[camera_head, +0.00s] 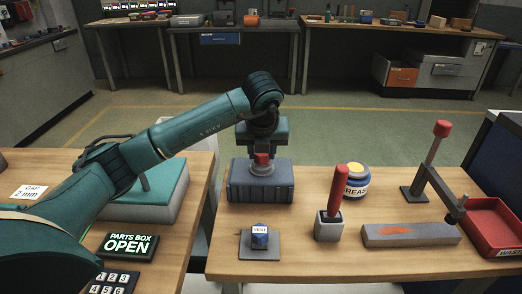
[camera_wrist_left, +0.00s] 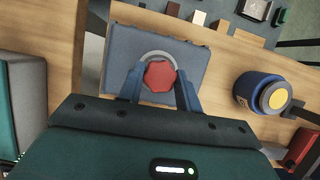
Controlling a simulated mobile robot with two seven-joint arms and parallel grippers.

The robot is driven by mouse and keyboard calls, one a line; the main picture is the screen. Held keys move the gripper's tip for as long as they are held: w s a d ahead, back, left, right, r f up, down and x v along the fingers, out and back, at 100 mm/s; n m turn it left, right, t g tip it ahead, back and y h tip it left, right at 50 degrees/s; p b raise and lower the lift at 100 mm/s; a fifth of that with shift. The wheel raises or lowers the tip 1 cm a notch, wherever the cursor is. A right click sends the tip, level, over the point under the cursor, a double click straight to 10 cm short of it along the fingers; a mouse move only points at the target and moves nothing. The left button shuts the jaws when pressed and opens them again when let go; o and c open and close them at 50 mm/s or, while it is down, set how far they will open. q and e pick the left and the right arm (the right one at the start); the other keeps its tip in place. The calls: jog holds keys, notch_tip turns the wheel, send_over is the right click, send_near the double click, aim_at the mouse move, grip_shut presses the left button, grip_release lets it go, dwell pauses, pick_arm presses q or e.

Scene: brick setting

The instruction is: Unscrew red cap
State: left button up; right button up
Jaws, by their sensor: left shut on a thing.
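The red cap (camera_head: 261,159) sits in a grey ring on top of a dark blue-grey block (camera_head: 246,187) on the wooden table. My left gripper (camera_head: 262,152) reaches down over it from above. In the left wrist view the red cap (camera_wrist_left: 160,77) looks many-sided and lies between the two blue fingers (camera_wrist_left: 160,88). The fingers are shut on its sides. The grey ring (camera_wrist_left: 158,55) shows around the cap. The cap appears seated on the block. My right gripper is not in view.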

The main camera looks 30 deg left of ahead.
pick_arm(q)
jog(key=shift+n, duration=0.8)
jog(key=n+g+y, duration=0.1)
jog(key=n, duration=0.2)
jog(key=shift+w+d, duration=0.1)
jog(key=shift+d, duration=0.05)
jog(key=n+g+y, duration=0.1)
jog(key=n, duration=0.3)
jog(key=shift+p, duration=0.4)
